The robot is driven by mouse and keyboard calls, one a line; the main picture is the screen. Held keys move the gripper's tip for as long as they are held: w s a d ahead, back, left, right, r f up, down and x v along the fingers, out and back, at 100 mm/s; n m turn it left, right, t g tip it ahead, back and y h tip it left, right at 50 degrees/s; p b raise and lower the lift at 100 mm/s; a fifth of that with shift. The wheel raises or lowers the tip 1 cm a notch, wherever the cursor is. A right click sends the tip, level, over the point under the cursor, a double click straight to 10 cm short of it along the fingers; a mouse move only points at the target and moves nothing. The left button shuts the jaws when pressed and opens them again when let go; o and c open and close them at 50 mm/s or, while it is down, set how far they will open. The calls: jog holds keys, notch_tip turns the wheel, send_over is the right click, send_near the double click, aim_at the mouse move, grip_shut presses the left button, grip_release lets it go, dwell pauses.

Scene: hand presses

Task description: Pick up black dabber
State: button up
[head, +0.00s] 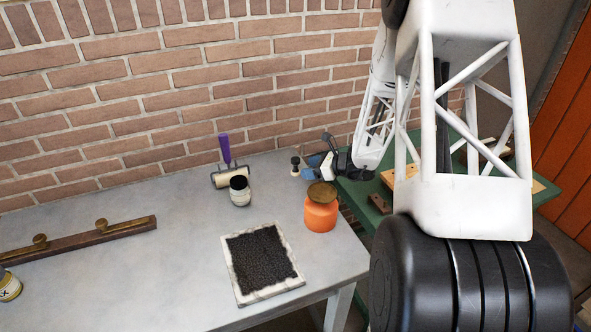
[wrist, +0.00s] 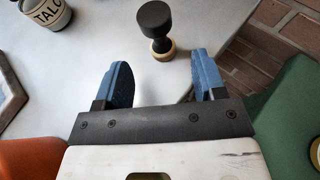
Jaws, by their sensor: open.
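The black dabber (head: 295,162) stands upright near the back right corner of the grey table in the head view. It has a black knob and a pale round base. In the wrist view the dabber (wrist: 155,24) stands just beyond the fingertips, nearer the top edge, and its wooden base shows. My gripper (wrist: 163,68) is open, with blue finger pads apart and nothing between them. In the head view my gripper (head: 319,164) is just right of the dabber, near the table's right edge. The dabber lies ahead of the gap between the fingers.
An orange jar (head: 321,214) with a brown top stands in front of my gripper. A labelled can (head: 240,191) and a purple-handled roller (head: 226,165) stand left of the dabber. A black-filled tray (head: 233,277) lies in front. A brick wall (head: 150,95) rises behind. A green surface (head: 365,205) adjoins at right.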

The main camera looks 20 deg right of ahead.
aim_at(296, 167)
jog(key=shift+w+a+f, duration=0.1)
jog(key=shift+w+a, duration=0.15)
jog(key=shift+r+x, duration=0.1)
jog(key=shift+x, duration=1.2)
jog(key=shift+r+x, duration=0.15)
jog(key=shift+x, duration=1.15)
jog(key=c, duration=1)
jog(key=shift+c, duration=0.2)
jog(key=shift+r, duration=0.15)
jog(key=shift+r, duration=4.9)
